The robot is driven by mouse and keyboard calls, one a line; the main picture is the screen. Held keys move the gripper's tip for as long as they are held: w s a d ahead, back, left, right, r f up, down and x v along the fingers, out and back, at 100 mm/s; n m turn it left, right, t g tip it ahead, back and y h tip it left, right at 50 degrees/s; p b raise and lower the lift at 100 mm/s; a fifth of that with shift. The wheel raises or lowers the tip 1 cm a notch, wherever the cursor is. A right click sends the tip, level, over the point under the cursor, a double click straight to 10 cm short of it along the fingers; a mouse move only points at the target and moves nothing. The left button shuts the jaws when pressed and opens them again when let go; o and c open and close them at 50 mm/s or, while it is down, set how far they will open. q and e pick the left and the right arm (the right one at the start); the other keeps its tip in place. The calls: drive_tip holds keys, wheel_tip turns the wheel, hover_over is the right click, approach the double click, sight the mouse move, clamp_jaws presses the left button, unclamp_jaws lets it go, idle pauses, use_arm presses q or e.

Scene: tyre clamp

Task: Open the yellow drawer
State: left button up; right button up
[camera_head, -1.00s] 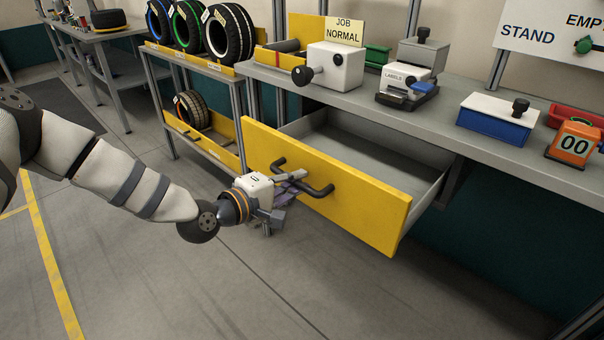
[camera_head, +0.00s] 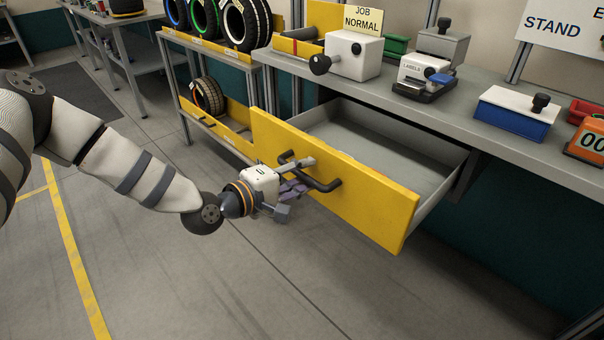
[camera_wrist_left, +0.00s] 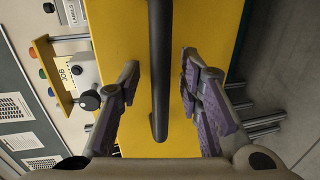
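The yellow drawer (camera_head: 375,208) under the workbench stands pulled well out, and its grey, empty inside shows. Its dark bar handle (camera_head: 331,187) is on the yellow front. My left gripper (camera_head: 303,177) is at the left part of the handle. In the left wrist view the handle (camera_wrist_left: 158,110) runs between the two spread fingers (camera_wrist_left: 160,65), with a gap on both sides. The fingers are open and hold nothing. My right gripper is not in view.
The bench top (camera_head: 440,105) carries a white box with a black knob (camera_head: 354,55), a label device (camera_head: 425,75) and a blue box with a white lid (camera_head: 515,112). A tyre rack (camera_head: 222,135) stands left of the drawer. The floor in front is clear.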

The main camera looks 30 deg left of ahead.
use_arm(q)
drive_tip(key=v, duration=1.2)
